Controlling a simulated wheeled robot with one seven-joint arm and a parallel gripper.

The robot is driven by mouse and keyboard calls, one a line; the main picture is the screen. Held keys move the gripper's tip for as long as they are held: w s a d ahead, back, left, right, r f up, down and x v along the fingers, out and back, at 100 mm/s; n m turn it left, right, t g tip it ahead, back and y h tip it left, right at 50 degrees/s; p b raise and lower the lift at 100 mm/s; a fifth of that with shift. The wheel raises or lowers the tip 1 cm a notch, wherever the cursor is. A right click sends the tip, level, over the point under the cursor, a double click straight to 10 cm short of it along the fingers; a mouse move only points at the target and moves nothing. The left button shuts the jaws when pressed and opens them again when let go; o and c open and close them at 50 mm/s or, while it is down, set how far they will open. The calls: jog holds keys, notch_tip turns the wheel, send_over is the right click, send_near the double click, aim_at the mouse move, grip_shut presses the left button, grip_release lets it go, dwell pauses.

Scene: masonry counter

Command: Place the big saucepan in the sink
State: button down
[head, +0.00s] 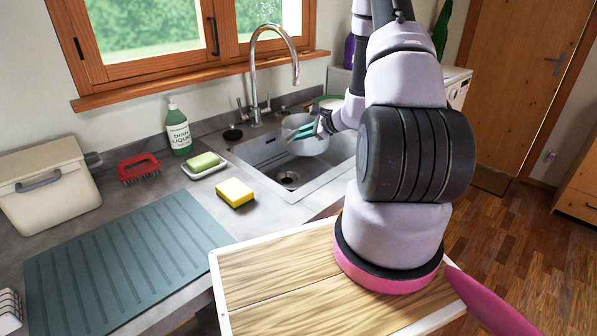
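The big saucepan (312,146) is a pale grey-white pot in the head view, over the right-hand part of the sink. I cannot tell whether it rests on the sink or hangs above it. The steel sink (262,153) is set into the counter, and its left part with the drain shows bare. My gripper (301,131), with teal fingers, is at the saucepan's upper side, overlapping its rim. My arm hides the space behind it, and I cannot see whether the fingers are closed on the pan.
A tall faucet (252,75) stands behind the sink. Left of it are a green soap bottle (178,133), a soap dish (205,168), a yellow sponge (235,192), a red brush (139,169), a ribbed mat (120,255) and a beige bin (45,187). A plate (327,101) shows behind the saucepan.

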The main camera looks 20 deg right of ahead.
aim_at(299, 154)
jog(key=shift+f, duration=3.95)
jog(key=shift+f, duration=0.6)
jog(key=c, duration=0.8)
grip_release()
jog(key=shift+c, duration=0.2)
